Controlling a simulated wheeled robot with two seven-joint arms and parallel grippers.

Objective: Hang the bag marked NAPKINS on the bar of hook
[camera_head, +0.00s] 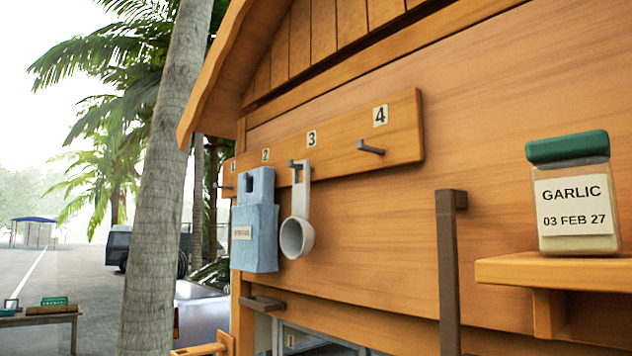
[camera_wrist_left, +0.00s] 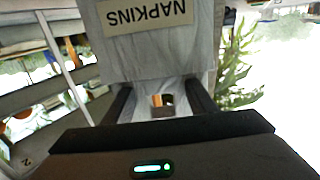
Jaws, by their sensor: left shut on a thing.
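In the left wrist view, my left gripper (camera_wrist_left: 161,98) is shut on a pale grey bag (camera_wrist_left: 150,62) whose label reads NAPKINS, upside down in that picture. A small opening between the fingers shows a brown and orange patch behind. Neither gripper nor this bag shows clearly in the head view. There, a wooden hook board (camera_head: 345,137) on the hut wall bears hooks numbered 1 to 4. A blue bag (camera_head: 262,235) with an unreadable label hangs at hook 2. A grey scoop (camera_head: 297,236) hangs at hook 3 (camera_head: 297,164). Hook 4 (camera_head: 370,148) and hook 1 (camera_head: 222,187) look bare.
A shelf (camera_head: 560,270) at right holds a GARLIC jar (camera_head: 575,195) with a green lid. A dark upright bar (camera_head: 449,270) and a small dark bracket (camera_head: 262,304) stick out below the board. A palm trunk (camera_head: 165,170) stands left of the hut.

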